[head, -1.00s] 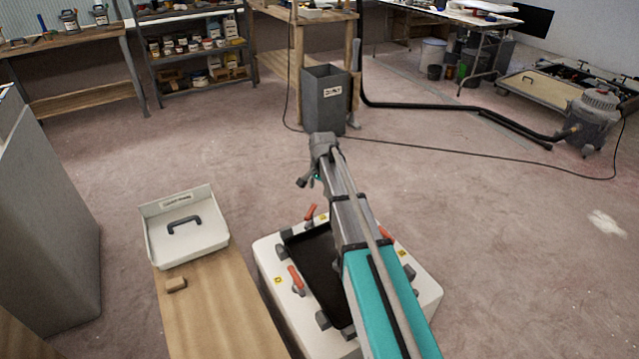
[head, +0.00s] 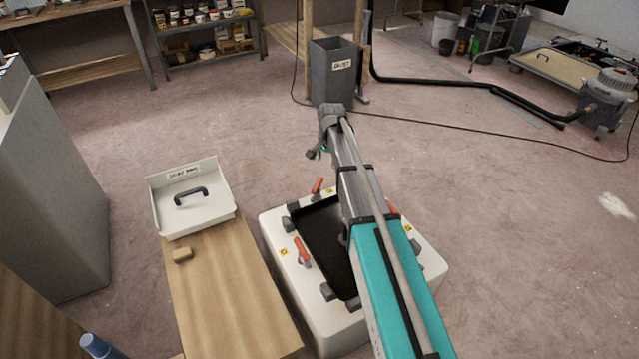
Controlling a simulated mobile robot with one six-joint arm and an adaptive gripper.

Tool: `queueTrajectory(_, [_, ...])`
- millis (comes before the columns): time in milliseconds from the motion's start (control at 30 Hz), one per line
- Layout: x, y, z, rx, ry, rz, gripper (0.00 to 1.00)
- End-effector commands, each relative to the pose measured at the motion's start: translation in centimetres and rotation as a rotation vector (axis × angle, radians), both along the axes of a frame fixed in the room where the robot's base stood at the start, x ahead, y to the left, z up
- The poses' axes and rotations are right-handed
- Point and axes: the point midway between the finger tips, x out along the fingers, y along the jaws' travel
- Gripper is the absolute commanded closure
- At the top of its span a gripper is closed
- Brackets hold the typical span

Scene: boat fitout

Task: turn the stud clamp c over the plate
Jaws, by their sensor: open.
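A white box-like stand (head: 425,262) holds a dark plate or opening (head: 325,240) in its top. Orange-handled clamps stand around its rim: one at the far left corner (head: 317,187), one on the left side (head: 302,250), and one on the right (head: 393,208), partly hidden by my arm. Small yellow labels lie beside them, too small to read, so I cannot tell which is clamp c. My gripper (head: 314,153) is at the arm's far end, apart from the clamps and appearing beyond the stand's far edge. It is open, with nothing visible in it.
A wooden bench (head: 225,290) at left carries a white tray (head: 160,215) with a black handle and a small tan block (head: 182,255). A grey cabinet (head: 50,200) stands far left. A grey bin (head: 332,85), hose and vacuum (head: 607,100) are behind. Open floor lies right.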

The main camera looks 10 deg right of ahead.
Motion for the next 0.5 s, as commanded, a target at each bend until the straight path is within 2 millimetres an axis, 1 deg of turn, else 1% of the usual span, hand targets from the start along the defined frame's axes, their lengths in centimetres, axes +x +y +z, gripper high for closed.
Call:
queueTrajectory(33, [1.3, -0.1, -1.5, 0.005, 0.0, 0.012, 0.32])
queueTrajectory(400, [8.6, -1.2, -8.0, 0.049, -0.003, 0.13, 0.32])
queueTrajectory(500, [10.4, -1.4, -9.5, 0.061, -0.005, 0.162, 0.32])
